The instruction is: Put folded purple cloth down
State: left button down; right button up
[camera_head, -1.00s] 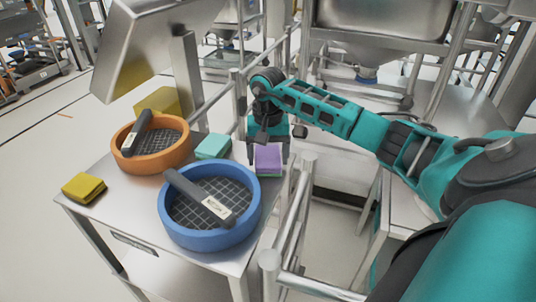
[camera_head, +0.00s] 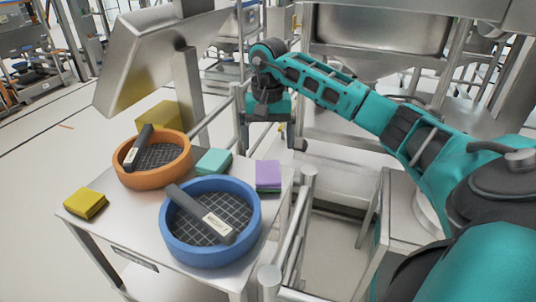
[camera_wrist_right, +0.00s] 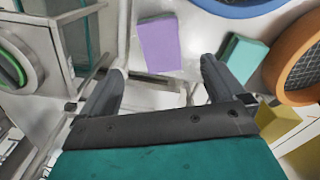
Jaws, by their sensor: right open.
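The folded purple cloth (camera_head: 268,175) lies on the steel table (camera_head: 130,215) near its right edge, beside the blue round sieve (camera_head: 172,245). It also shows in the right wrist view (camera_wrist_right: 160,46), beyond the fingertips and apart from them. My right gripper (camera_head: 269,145) is above and behind the cloth, open and empty. In the right wrist view its two fingers (camera_wrist_right: 160,72) are spread with nothing between them. My left gripper is not in view.
Dark labelled tools lie across both sieves. Metal rails (camera_head: 297,225) stand along the table's right side.

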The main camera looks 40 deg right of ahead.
notch_tip(320, 180, up, 2)
jog(key=shift+r, duration=0.25)
dwell(0.5)
